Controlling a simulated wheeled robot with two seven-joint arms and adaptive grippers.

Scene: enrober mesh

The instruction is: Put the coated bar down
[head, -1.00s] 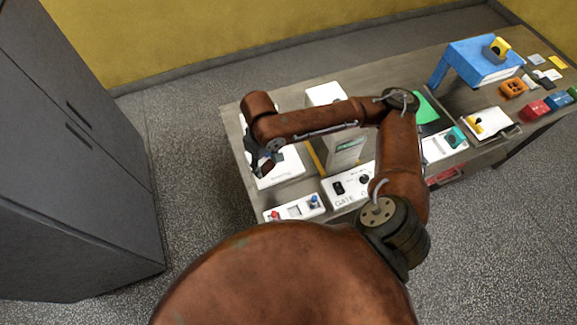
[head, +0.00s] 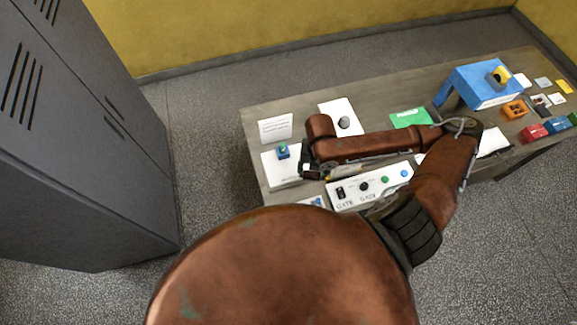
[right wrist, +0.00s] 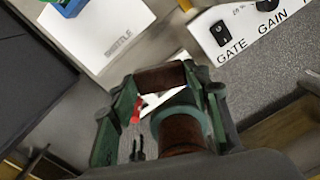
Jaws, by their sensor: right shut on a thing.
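My right gripper (head: 308,171) is over the front left of the bench in the head view, just right of a white plate (head: 274,173). In the right wrist view, my right gripper (right wrist: 160,84) is shut on a brown bar (right wrist: 162,76), held crosswise between its green fingertips. The height of the bar over the bench is hard to tell. My left gripper is not in view.
A blue block with a green top (head: 282,151) stands on the plate. A white card (head: 275,128) stands behind it. A control panel (head: 352,192) marked GATE and GAIN lies to the right. A blue stand (head: 482,84) is farther right. A grey cabinet (head: 75,150) is left of the bench.

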